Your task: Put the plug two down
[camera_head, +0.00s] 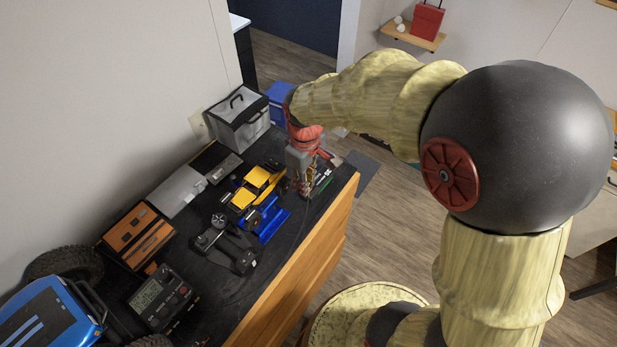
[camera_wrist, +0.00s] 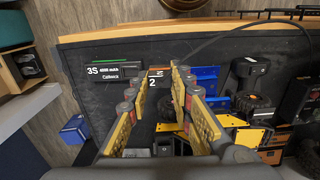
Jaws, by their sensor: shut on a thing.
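Plug two (camera_wrist: 153,82), a small dark piece with an orange part and a white "2", shows between my fingers in the wrist view. My gripper (camera_wrist: 160,75) is shut on it, with yellow-padded fingers on both sides. In the head view my gripper (camera_head: 305,190) points down over the far end of the dark bench top (camera_head: 288,238). The plug cannot be made out there. The gap between the plug and the bench top is hard to judge.
A black battery marked 3S (camera_wrist: 115,72) lies left of the plug in the wrist view. A yellow car body (camera_head: 258,187) and blue stand (camera_head: 268,222) are close by. A grey bag (camera_head: 240,118) stands at the back. Bare mat shows near the bench's front edge.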

